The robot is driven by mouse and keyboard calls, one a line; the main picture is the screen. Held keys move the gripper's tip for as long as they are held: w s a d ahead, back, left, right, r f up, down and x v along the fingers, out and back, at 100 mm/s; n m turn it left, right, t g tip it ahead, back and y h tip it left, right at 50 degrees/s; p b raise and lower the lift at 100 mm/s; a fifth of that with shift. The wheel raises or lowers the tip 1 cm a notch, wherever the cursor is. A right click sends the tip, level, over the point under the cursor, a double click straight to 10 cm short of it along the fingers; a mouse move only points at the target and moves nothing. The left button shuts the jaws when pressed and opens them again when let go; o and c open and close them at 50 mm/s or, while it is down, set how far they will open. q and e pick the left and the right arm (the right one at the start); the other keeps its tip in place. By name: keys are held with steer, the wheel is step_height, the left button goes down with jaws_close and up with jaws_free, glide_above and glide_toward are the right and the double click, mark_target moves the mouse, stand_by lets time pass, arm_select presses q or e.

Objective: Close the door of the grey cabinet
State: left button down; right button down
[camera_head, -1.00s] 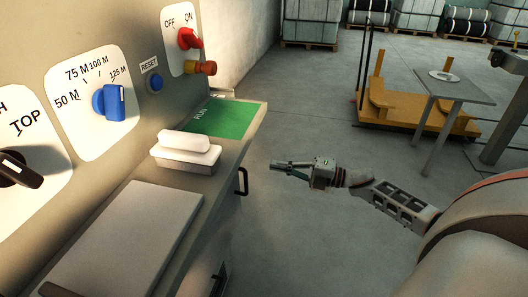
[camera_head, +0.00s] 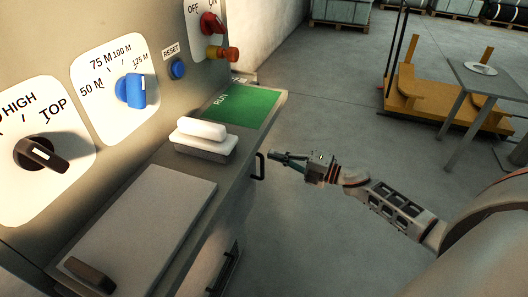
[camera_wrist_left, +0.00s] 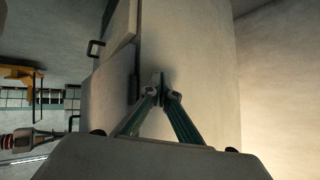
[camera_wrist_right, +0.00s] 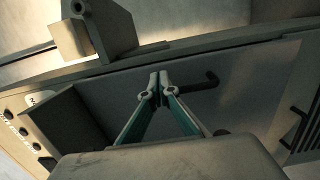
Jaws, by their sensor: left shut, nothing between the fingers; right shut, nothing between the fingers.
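The grey cabinet (camera_head: 150,210) stands on the left in the head view, with a control panel above its worktop. One black handle (camera_head: 260,166) juts out beneath the worktop edge, and a lower black handle (camera_head: 226,270) shows on its front. I cannot tell from the head view how far the door is open. My right gripper (camera_head: 276,157) is shut and empty, just right of the upper handle. In the right wrist view its fingertips (camera_wrist_right: 158,84) are near a dark handle (camera_wrist_right: 204,83) on a grey panel. My left gripper (camera_wrist_left: 160,82) is shut and empty before a pale cabinet surface; the head view does not show it.
A white-lidded box (camera_head: 203,139), a flat grey plate (camera_head: 140,225) and a green RUN patch (camera_head: 240,105) are on the worktop. A yellow cart (camera_head: 450,100) and a small grey table (camera_head: 490,80) stand at the back right. The floor between is clear.

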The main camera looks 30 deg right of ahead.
steer(key=shift+x, duration=2.2)
